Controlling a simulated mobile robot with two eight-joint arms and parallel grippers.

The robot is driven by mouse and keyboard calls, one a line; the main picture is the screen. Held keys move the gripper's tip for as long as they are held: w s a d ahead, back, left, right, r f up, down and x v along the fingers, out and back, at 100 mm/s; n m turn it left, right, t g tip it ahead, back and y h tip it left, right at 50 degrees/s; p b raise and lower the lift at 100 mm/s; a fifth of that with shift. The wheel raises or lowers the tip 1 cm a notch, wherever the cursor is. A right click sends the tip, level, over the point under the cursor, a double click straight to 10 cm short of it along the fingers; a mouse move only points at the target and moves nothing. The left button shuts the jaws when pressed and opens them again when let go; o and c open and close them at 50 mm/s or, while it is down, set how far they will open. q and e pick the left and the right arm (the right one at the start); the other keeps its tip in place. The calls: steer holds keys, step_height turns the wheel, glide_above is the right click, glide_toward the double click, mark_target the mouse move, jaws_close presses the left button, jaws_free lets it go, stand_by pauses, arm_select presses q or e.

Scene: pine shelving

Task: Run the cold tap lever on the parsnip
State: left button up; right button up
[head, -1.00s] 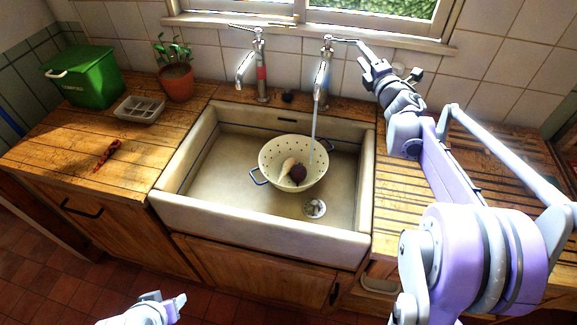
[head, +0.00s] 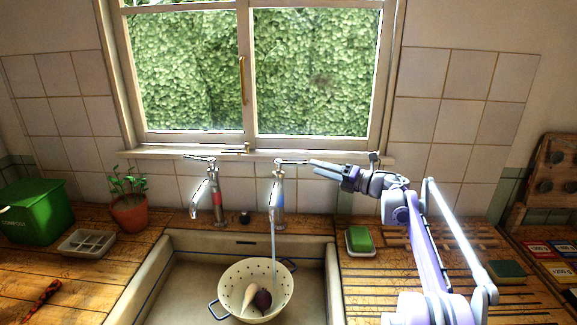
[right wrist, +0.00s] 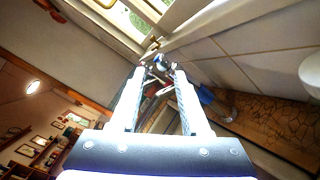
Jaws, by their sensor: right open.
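The cold tap (head: 279,205) has a blue band, and its lever (head: 291,162) points right. Water runs from its spout into the cream colander (head: 231,277) in the sink. A white parsnip (head: 249,299) and a dark beetroot (head: 263,299) lie side by side in it. The stream comes down right of the parsnip, nearer the beetroot. My right gripper (head: 314,168) is open beside the lever's free end; contact cannot be told. In the right wrist view its fingers (right wrist: 161,75) are apart, with metal tap parts (right wrist: 160,63) near the tips. My left gripper is out of view.
The red-banded tap (head: 216,205) stands to the left. The window sill (head: 330,157) and tiled wall are close behind the taps. A green soap on a dish (head: 360,240) sits right of the sink. A plant pot (head: 129,212) stands at left.

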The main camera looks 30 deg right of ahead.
steer(key=shift+n+g, duration=0.3)
steer(key=shift+n, duration=0.1)
steer(key=p+x, duration=0.1)
steer(key=x, duration=0.9)
steer(key=shift+w+a+f+p, duration=0.1)
steer(key=shift+w+a+p, duration=0.1)
steer(key=shift+p, duration=0.1)
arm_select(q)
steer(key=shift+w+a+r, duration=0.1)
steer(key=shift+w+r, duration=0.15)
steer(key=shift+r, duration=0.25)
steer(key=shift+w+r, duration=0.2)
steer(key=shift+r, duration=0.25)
arm_select(e)
jaws_close()
steer(key=shift+f+y, duration=0.1)
steer(key=shift+y, duration=0.3)
